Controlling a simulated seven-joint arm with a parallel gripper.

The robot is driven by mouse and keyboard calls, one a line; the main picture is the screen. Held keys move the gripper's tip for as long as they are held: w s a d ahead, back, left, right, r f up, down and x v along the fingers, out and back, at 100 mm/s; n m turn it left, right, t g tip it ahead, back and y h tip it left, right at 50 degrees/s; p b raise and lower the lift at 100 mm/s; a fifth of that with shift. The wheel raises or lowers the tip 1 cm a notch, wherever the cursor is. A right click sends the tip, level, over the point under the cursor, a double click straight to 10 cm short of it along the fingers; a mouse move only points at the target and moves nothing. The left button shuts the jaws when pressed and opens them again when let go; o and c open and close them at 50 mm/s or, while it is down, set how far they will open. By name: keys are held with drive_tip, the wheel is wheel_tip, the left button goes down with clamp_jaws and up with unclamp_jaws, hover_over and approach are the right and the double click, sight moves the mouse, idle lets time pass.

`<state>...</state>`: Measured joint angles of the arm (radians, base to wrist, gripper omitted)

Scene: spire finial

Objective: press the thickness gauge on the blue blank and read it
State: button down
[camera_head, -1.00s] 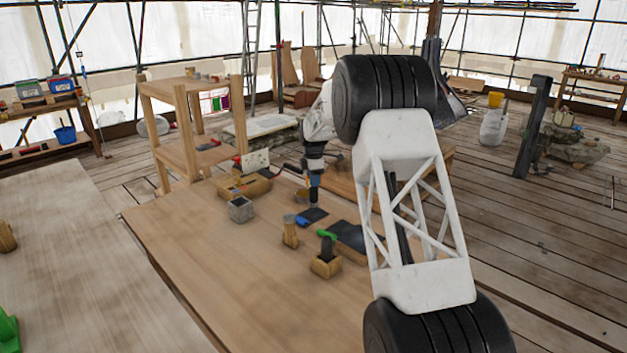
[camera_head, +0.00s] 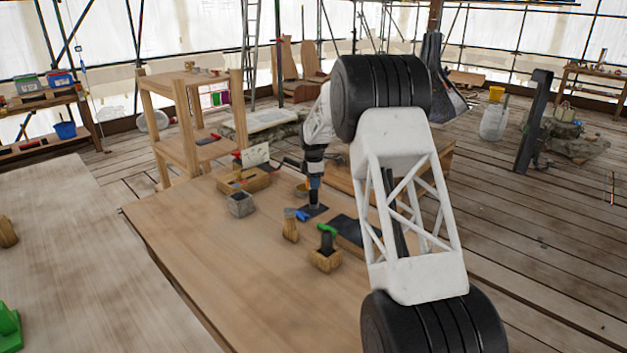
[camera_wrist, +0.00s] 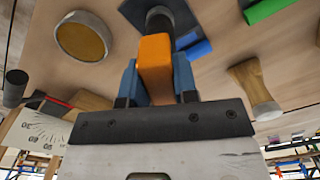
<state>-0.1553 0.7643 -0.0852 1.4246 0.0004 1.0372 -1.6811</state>
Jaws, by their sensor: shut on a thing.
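My gripper (camera_wrist: 158,80) has blue fingers shut on the thickness gauge (camera_wrist: 155,55), which has an orange body and a dark round foot. Below the foot lies the blue blank (camera_wrist: 180,12), a dark flat plate with a blue tab (camera_wrist: 196,50) at its edge. The foot is over the plate and appears to touch it, though the contact is not clear. In the head view my gripper (camera_head: 314,178) points down over the dark plate (camera_head: 317,211), with the blue tab (camera_head: 301,214) at its left. No reading is legible on the gauge.
Another dark plate (camera_head: 347,229) with a green tab (camera_head: 327,230) lies close right. A wooden piece (camera_head: 290,226), a wooden block with a dark insert (camera_head: 325,260), a grey cube (camera_head: 240,205), a round dish (camera_wrist: 85,36) and a marked card (camera_wrist: 35,135) stand around. The table front is clear.

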drive_tip(key=shift+f, duration=0.1)
idle(0.3)
drive_tip(key=c, duration=0.8)
unclamp_jaws()
drive_tip(key=shift+r, duration=3.9)
drive_tip(key=shift+r, duration=0.1)
